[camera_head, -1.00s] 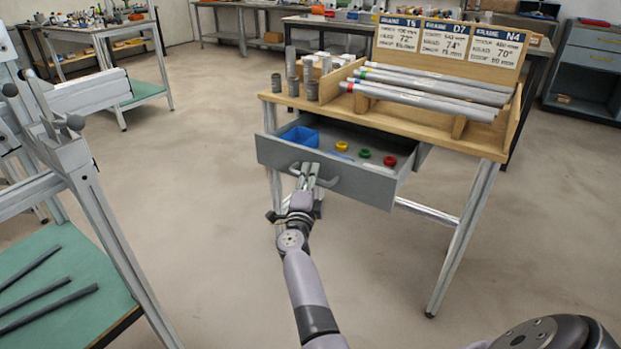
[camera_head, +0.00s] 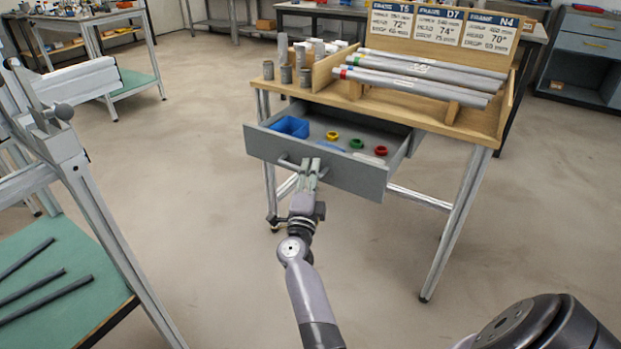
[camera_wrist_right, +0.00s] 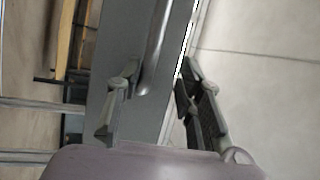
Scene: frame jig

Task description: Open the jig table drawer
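The grey drawer (camera_head: 350,178) under the wooden jig table (camera_head: 410,118) is pulled partway out. Its inside shows a blue bin (camera_head: 290,127), yellow, green and red rings, and small flat pieces. My right gripper (camera_head: 311,168) is at the bar handle (camera_head: 286,161) on the drawer front. In the right wrist view, the handle (camera_wrist_right: 155,50) runs between the two fingers of the gripper (camera_wrist_right: 160,95). The fingers stand apart, with a gap on the right finger's side. The handle looks close to the left finger; contact is unclear. My left gripper is not seen.
Grey tubes (camera_head: 420,75) and short metal cylinders (camera_head: 286,74) stand or lie on the table top. A green-topped bench (camera_head: 90,260) with dark bars is at the left. The floor (camera_head: 210,200) in front of the drawer is clear.

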